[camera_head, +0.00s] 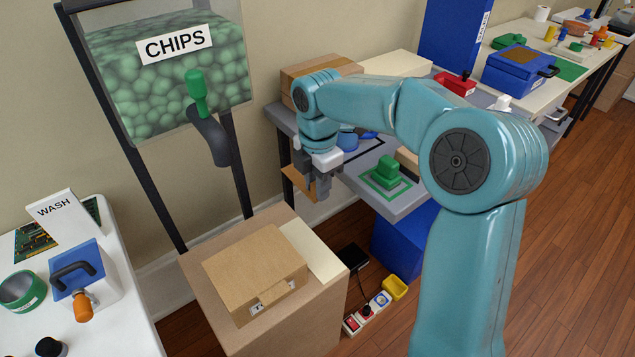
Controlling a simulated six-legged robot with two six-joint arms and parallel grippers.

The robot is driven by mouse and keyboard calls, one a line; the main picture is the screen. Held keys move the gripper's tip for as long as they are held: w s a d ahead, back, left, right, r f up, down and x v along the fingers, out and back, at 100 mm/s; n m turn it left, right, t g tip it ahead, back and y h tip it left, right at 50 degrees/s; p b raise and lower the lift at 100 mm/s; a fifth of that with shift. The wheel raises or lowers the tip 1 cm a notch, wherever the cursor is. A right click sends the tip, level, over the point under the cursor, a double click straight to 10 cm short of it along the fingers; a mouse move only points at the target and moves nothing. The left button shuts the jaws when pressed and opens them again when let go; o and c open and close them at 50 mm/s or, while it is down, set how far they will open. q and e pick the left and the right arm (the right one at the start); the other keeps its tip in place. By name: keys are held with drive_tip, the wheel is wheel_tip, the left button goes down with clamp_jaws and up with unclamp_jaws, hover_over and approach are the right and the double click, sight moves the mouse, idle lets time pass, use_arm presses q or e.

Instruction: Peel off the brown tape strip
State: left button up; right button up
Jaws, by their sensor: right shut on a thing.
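My right arm comes in from the right, and its gripper (318,192) is shut above the floor between the brown stand and the grey bench. A brown flat piece (296,182), which looks like the brown tape strip, is held at the jaws and sticks out to their left. The closed cardboard box (253,268) sits on the brown stand (330,315), below and left of the gripper and apart from it. It has a small pale label on its front. My left gripper is not in view.
A clear bin of green chips (165,90) with a green-handled chute stands at the back left. A white table (120,325) holds the WASH sign and a blue box. The grey bench (405,207) carries a green block. A switch strip (367,312) lies on the floor.

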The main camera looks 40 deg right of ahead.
idle(0.8)
wheel_tip(320, 180, up, 5)
drive_tip(key=p, duration=0.5)
drive_tip(key=shift+r, duration=0.1)
